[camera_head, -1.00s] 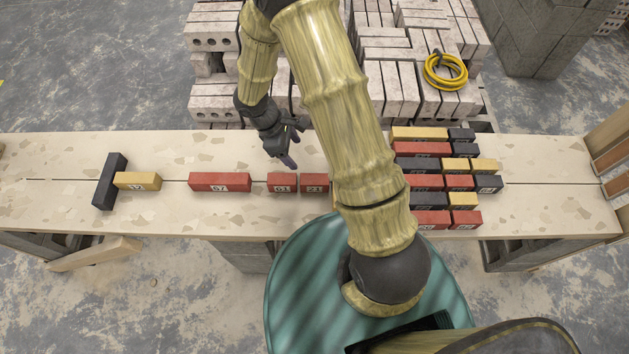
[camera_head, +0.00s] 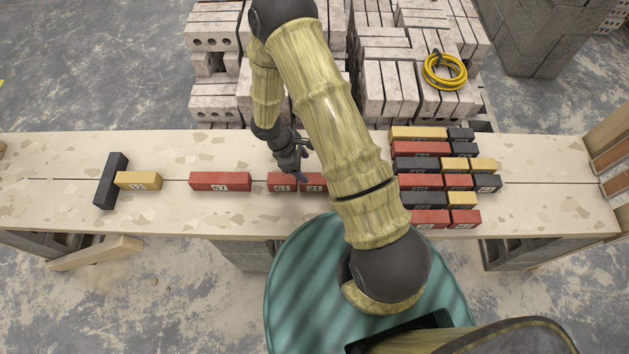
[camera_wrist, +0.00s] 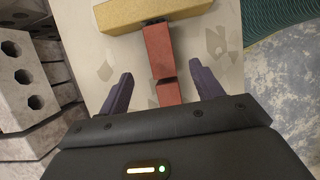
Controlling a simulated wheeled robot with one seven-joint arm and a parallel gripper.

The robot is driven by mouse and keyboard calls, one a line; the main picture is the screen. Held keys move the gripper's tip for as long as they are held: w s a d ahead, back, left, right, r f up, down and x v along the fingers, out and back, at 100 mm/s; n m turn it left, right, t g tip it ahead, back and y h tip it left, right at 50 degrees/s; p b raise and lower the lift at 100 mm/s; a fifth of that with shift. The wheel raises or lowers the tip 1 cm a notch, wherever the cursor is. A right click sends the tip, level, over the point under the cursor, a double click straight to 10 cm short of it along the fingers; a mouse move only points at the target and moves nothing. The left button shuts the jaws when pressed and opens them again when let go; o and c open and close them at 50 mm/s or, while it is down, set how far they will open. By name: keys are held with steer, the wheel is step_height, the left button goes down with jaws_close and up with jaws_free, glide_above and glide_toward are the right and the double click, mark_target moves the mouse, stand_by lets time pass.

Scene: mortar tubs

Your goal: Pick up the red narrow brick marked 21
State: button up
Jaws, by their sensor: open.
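The red narrow brick marked 21 (camera_head: 316,185) lies on the pale bench in a row, just right of the red brick marked 61 (camera_head: 281,185); my arm hides what lies right of it. My gripper (camera_head: 302,163) is open and empty, over the far side of these two bricks. In the wrist view, my gripper (camera_wrist: 164,92) has its dark fingers spread to either side of a red brick (camera_wrist: 169,93). Another red brick (camera_wrist: 159,51) lies just beyond it. No numbers are readable there, so I cannot tell which brick is which.
A yellow brick (camera_wrist: 150,13) lies crosswise past the red ones. Rows of red, yellow and dark bricks (camera_head: 423,150) lie at right. A longer red brick (camera_head: 221,181), a yellow (camera_head: 138,180) and a dark brick (camera_head: 110,181) lie at left.

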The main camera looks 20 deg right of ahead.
mark_target(313, 178)
steer(key=shift+x, duration=2.25)
steer(key=shift+f, duration=0.1)
steer(key=p+x, duration=0.1)
steer(key=x, duration=0.4)
steer(key=shift+a+p, duration=0.1)
steer(key=shift+p, duration=0.2)
steer(key=shift+f, duration=0.1)
steer(key=shift+f+b, duration=0.25)
steer(key=shift+b, duration=0.15)
steer(key=c, duration=1.4)
